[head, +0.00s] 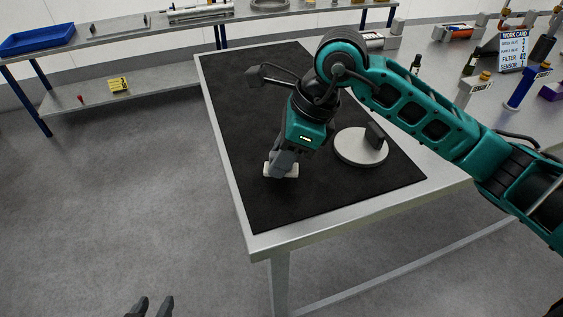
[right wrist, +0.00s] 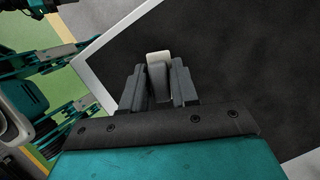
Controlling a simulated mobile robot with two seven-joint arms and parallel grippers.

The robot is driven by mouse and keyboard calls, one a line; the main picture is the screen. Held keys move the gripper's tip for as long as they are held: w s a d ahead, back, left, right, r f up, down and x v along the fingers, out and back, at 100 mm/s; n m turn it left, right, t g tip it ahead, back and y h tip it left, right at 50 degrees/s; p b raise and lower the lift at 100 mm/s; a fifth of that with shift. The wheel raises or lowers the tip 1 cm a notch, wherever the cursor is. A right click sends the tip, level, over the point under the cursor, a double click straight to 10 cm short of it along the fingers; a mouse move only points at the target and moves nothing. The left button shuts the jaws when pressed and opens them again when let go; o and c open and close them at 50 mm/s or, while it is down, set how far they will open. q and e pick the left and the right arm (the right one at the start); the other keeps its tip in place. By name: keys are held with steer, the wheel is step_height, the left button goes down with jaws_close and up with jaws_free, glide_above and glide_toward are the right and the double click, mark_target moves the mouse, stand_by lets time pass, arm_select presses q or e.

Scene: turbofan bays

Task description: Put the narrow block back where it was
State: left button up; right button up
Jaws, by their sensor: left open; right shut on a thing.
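A small pale block (head: 269,171) is between the fingers of my right gripper (head: 283,172), over the left front part of the black mat (head: 305,205). I cannot tell whether it touches the mat. In the right wrist view the block (right wrist: 159,58) shows past the tips of my right gripper (right wrist: 158,80), which is shut on it; the fingers hide part of it. A white round disc (head: 355,155) lies on the mat to the right, with a dark upright block (head: 375,134) on it. My left gripper (head: 153,306) is open and empty, low over the floor, away from the table.
Bottles, fittings and a work card (head: 512,52) stand farther right. A shelf at the back left holds a blue tray (head: 37,39). The mat's front and far left are clear.

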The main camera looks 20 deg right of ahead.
arm_select(q)
steer(key=shift+d+f, duration=0.1)
arm_select(e)
steer(key=shift+f, duration=0.9)
arm_select(q)
steer(key=shift+f, duration=0.1)
arm_select(e)
steer(key=shift+f, duration=0.1)
steer(key=o, duration=0.5)
steer(key=shift+f, duration=0.1)
arm_select(q)
steer(key=shift+w, duration=0.1)
arm_select(e)
steer(key=o, duration=0.4)
steer(key=shift+o, duration=0.2)
steer(key=shift+r, duration=0.3)
arm_select(q)
steer(key=shift+s+a+r+p, duration=0.2)
steer(key=shift+a+p, duration=0.1)
steer(key=shift+p, duration=0.25)
arm_select(e)
steer(key=v, duration=1.2)
arm_select(q)
steer(key=shift+r, duration=0.15)
arm_select(e)
steer(key=shift+a, duration=0.1)
